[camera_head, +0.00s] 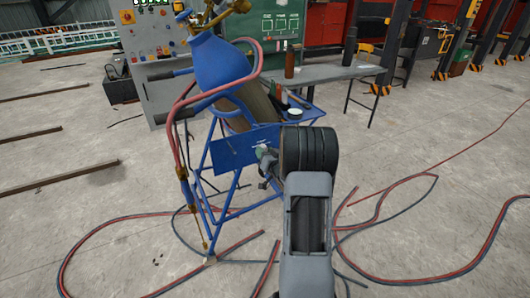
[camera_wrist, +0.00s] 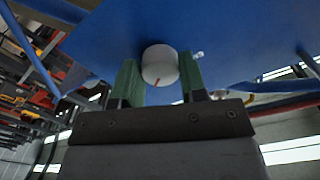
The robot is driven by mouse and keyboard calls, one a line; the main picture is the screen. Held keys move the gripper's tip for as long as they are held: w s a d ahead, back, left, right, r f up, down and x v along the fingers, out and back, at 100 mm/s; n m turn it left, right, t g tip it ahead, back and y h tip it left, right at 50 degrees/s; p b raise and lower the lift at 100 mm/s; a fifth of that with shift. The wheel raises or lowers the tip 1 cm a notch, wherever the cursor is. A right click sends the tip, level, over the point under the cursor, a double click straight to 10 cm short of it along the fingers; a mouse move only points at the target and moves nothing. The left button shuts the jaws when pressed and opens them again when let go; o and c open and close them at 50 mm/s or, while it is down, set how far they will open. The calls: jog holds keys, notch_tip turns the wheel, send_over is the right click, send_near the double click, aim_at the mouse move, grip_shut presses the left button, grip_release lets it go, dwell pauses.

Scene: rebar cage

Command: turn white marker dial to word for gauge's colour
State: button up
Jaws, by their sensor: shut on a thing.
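In the wrist view, a white round dial (camera_wrist: 159,64) with a short red mark on its lower edge sits at the blue panel (camera_wrist: 225,35). The two green fingers of my gripper (camera_wrist: 160,74) are closed on either side of it. Brass fittings (camera_head: 205,14) top the blue cylinder (camera_head: 218,65). I cannot make out a gauge face, its colour or any dial words. A small white piece (camera_wrist: 198,54) shows beside the dial.
Red and dark hoses (camera_head: 385,272) loop over the floor around the stand. A torch (camera_head: 190,205) hangs at the stand's left. Behind it stand a grey table (camera_head: 335,73) with bottles, a control cabinet (camera_head: 150,38) and a green board (camera_head: 278,25).

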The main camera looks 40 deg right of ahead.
jog(key=shift+m, duration=0.9)
jog(key=o, duration=0.9)
jog(key=s, duration=0.4)
jog(key=s+a+p, duration=0.1)
jog(key=s, duration=0.4)
jog(key=s+a+p, duration=0.1)
jog(key=s, duration=0.3)
jog(key=shift+s, duration=0.35)
